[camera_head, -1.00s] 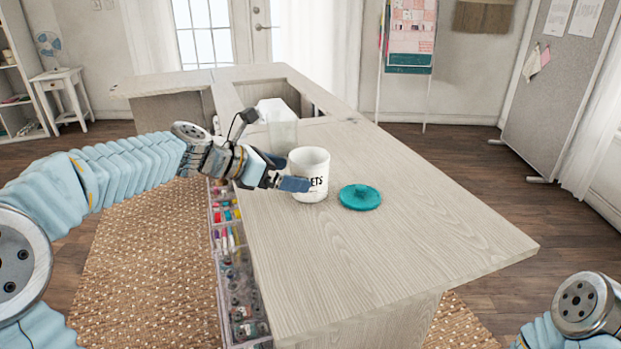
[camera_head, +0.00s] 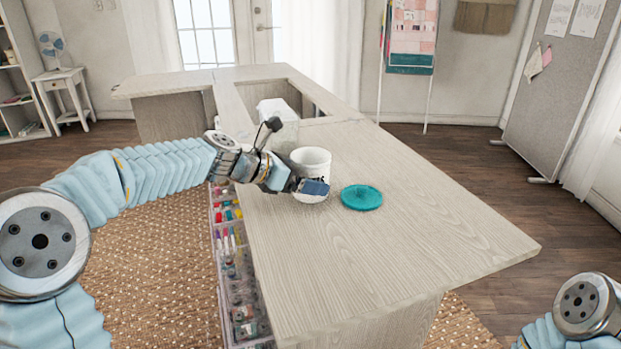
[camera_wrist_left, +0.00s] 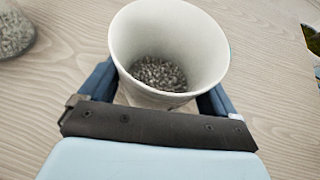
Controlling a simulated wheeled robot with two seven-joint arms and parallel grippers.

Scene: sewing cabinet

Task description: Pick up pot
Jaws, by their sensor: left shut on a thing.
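A white pot (camera_head: 310,161) stands upright on the wooden table, close to its left edge. In the left wrist view the pot (camera_wrist_left: 190,45) is seen from above, with small grey pieces at its bottom. My left gripper (camera_head: 314,187) is shut on the pot, with one finger on each side of it; the dark lettering seen on its front earlier is now covered by the finger. A teal round lid (camera_head: 361,197) lies flat on the table just right of the pot, not touching it. Only part of my right arm shows at the lower right; its gripper is out of the picture.
The table (camera_head: 400,240) is clear in front and to the right. A clear container (camera_head: 282,133) with a white top stands behind the pot; a jar (camera_wrist_left: 14,30) shows in the left wrist view. Drawers of colourful supplies (camera_head: 232,250) line the table's left side.

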